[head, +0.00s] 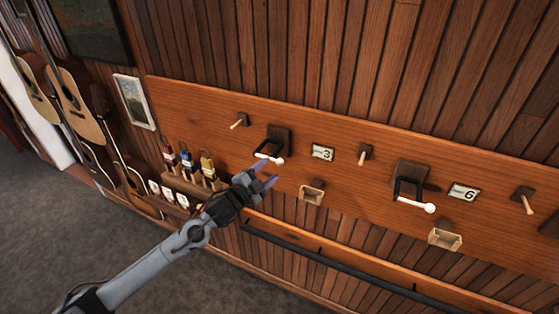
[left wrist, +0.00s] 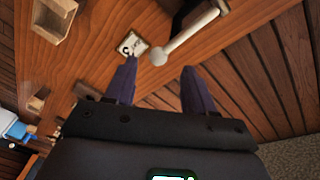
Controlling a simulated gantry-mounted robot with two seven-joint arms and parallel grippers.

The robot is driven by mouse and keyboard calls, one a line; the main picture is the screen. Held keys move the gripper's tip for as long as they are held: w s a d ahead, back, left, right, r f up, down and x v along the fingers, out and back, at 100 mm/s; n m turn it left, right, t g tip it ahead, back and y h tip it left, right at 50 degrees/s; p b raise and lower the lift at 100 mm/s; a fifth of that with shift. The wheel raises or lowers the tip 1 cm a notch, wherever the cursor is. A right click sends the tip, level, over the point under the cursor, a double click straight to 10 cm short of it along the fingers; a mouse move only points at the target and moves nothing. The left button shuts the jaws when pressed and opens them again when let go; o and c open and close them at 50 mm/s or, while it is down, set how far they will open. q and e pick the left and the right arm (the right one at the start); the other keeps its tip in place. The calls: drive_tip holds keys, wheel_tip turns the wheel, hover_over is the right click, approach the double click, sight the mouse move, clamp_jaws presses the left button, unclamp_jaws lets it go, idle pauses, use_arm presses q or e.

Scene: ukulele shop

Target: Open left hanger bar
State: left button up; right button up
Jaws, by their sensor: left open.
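The left hanger bar (head: 268,157) is a white rod with a round ball end, on a dark bracket (head: 277,137) beside the label marked 3. In the left wrist view the white bar (left wrist: 190,36) runs from the upper right down to its ball end, which appears between my fingertips. My left gripper (head: 264,174) is open, its two purple fingers just below the bar; it also shows in the left wrist view (left wrist: 159,64). I cannot tell whether a finger touches the bar. A second white hanger bar (head: 416,204) is on the right bracket. My right gripper is out of view.
The wooden wall board (head: 340,180) carries wooden pegs, the 3 label (head: 322,152) and the 6 label (head: 464,192). Small open wooden boxes (head: 312,192) sit below the bars. A dark rail (head: 340,268) runs lower down. Coloured bottles (head: 187,160) and guitars (head: 75,103) are at left.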

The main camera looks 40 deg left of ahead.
sight(277, 164)
use_arm(q)
drive_tip(key=shift+w+p, duration=0.65)
drive_tip(key=shift+w, duration=2.55)
clamp_jaws()
